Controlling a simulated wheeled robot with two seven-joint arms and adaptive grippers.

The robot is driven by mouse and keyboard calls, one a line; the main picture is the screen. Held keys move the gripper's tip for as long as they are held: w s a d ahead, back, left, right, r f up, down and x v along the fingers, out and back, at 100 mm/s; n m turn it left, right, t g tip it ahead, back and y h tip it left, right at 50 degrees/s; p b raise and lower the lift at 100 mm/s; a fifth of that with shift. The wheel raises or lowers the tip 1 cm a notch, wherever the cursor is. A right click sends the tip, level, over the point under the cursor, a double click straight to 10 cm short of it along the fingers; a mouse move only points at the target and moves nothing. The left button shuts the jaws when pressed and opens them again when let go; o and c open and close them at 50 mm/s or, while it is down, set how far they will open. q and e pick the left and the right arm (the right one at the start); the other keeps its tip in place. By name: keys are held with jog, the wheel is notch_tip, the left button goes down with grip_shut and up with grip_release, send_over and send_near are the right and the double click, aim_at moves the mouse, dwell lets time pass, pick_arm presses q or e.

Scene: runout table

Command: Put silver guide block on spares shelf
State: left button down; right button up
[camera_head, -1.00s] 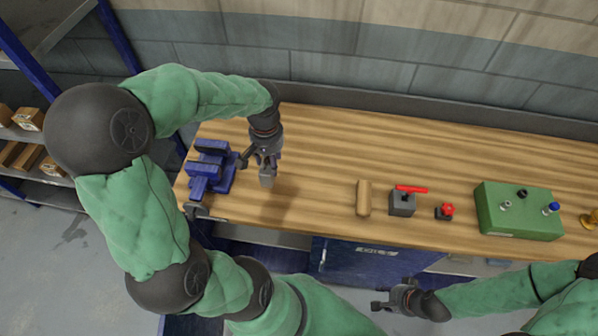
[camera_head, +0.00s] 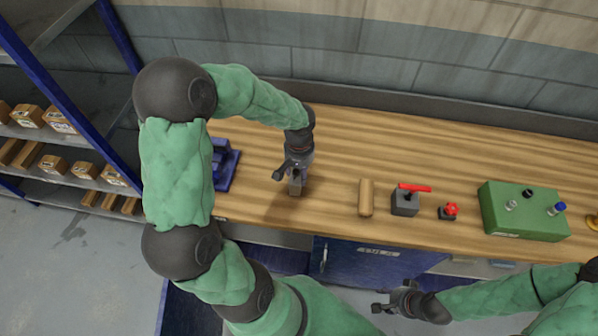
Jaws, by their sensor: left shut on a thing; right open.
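My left gripper (camera_head: 295,178) is shut on a small grey-silver block (camera_head: 296,188), which looks like the silver guide block. It holds the block over the wooden bench, with a shadow beneath to the lower left. The gripper fingers hide part of the block. A shelf unit with blue posts (camera_head: 70,115) stands at the far left, past my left arm, and looks like the spares shelf. My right gripper (camera_head: 384,303) is open and empty, low in front of the bench.
A blue vise (camera_head: 224,166) on the bench is partly hidden by my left arm. Several cartons (camera_head: 53,165) fill shelf levels.

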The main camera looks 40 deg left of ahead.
pick_arm(q)
jog(key=shift+f, duration=0.15)
jog(key=shift+f, duration=0.15)
jog(key=c, duration=0.6)
grip_release()
jog(key=shift+o, duration=0.3)
